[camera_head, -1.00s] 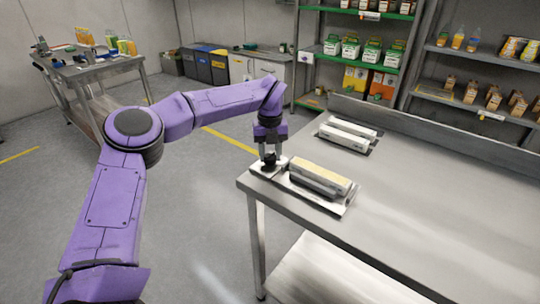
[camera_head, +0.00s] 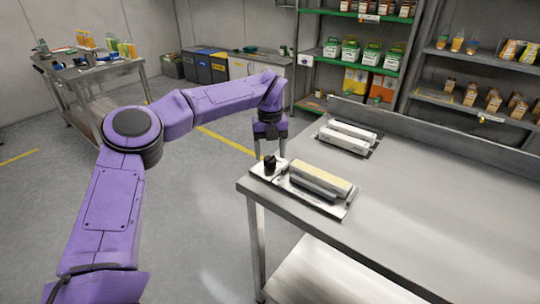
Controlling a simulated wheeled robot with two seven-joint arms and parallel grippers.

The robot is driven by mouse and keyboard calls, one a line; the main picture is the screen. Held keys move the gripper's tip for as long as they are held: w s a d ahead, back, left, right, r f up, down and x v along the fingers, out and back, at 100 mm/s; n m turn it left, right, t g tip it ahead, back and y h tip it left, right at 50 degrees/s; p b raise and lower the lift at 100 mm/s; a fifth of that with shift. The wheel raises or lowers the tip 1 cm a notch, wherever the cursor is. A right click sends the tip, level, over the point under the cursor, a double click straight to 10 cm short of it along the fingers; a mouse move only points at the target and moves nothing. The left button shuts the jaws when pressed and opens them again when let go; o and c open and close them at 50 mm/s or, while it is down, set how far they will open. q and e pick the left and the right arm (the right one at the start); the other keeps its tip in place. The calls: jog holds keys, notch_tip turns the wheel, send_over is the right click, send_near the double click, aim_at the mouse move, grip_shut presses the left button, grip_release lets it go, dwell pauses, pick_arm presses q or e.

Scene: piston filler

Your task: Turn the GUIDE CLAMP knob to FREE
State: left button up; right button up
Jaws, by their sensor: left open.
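The black guide clamp knob (camera_head: 270,162) stands on the left end of a light base plate (camera_head: 338,210) at the table's near left corner. Any marking on it is too small to read. My left gripper (camera_head: 270,153) points down just above the knob with its fingers apart, and it holds nothing. From this angle I cannot tell whether the fingertips reach down beside the knob's top. My right gripper is not in view.
A long block with a yellowish top (camera_head: 320,179) sits on the same plate, right of the knob. A second pair of white rails (camera_head: 348,137) lies farther back. The steel table (camera_head: 430,210) is clear to the right. Shelves (camera_head: 470,98) stand behind.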

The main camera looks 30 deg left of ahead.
aim_at(270, 159)
pick_arm(q)
notch_tip(270, 159, up, 9)
jog(key=shift+f, duration=0.15)
dwell(0.4)
